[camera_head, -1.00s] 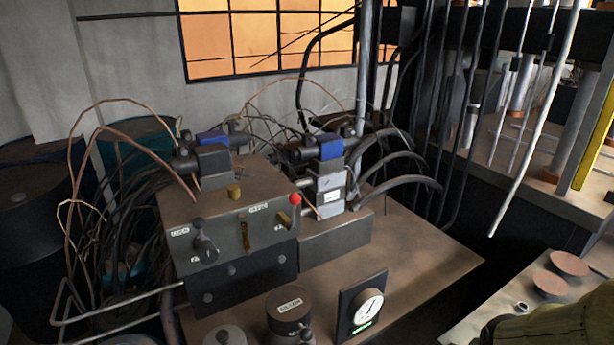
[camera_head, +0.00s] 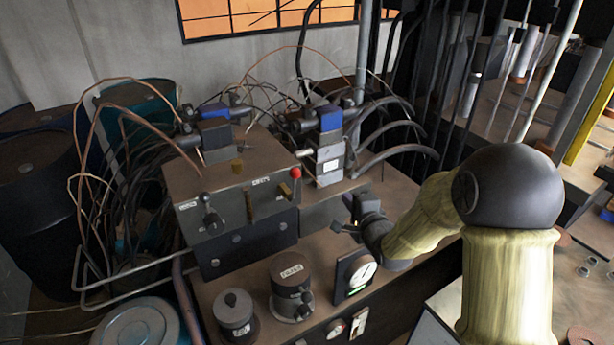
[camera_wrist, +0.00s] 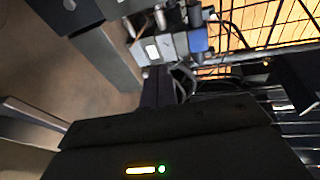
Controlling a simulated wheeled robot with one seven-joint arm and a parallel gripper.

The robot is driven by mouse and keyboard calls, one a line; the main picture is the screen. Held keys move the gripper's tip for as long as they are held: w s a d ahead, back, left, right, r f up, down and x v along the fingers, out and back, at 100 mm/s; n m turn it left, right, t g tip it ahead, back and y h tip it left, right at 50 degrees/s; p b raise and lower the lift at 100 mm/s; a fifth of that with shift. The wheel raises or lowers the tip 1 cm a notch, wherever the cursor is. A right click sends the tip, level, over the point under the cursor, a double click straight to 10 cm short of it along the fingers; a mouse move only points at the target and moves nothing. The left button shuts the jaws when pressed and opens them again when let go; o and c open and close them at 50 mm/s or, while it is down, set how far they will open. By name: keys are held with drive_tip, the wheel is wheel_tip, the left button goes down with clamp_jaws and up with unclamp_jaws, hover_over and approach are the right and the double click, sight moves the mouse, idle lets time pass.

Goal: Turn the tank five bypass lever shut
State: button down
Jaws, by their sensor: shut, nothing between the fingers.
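A metal control box (camera_head: 215,178) stands on the bench in the head view. Its front carries a dark lever with a ball knob (camera_head: 208,213) at left, an upright brass handle (camera_head: 249,207) in the middle, and a short brass handle (camera_head: 286,190) beside a red ball knob (camera_head: 296,173) at right. Their labels are too small to read, so I cannot tell which is the tank five bypass lever. My gripper (camera_head: 342,216) is shut and empty, to the right of the box front, apart from the handles. In the wrist view its dark body fills the bottom.
A dark canister labelled FILTER (camera_head: 290,285), a smaller canister (camera_head: 235,312) and a dial gauge (camera_head: 355,274) stand along the front of the bench. A valve block (camera_head: 329,158) with hoses stands behind my gripper; it also shows in the wrist view (camera_wrist: 160,47). Drums stand at left.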

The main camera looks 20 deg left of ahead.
sight(294, 186)
drive_tip(key=a+m+y, duration=0.1)
drive_tip(key=a, duration=0.1)
drive_tip(key=a+r+y, duration=0.1)
drive_tip(key=a, duration=0.1)
drive_tip(key=shift+s+r+m+t, duration=0.1)
drive_tip(key=shift+m+t, duration=0.2)
drive_tip(key=shift+m, duration=0.1)
drive_tip(key=w+a+p, duration=0.4)
drive_tip(key=a+p, duration=0.1)
drive_tip(key=a, duration=0.3)
drive_tip(key=shift+a+r, duration=0.2)
drive_tip(key=shift+r, duration=0.1)
drive_tip(key=shift+w+d, duration=0.1)
drive_tip(key=shift+w, duration=0.05)
idle(0.4)
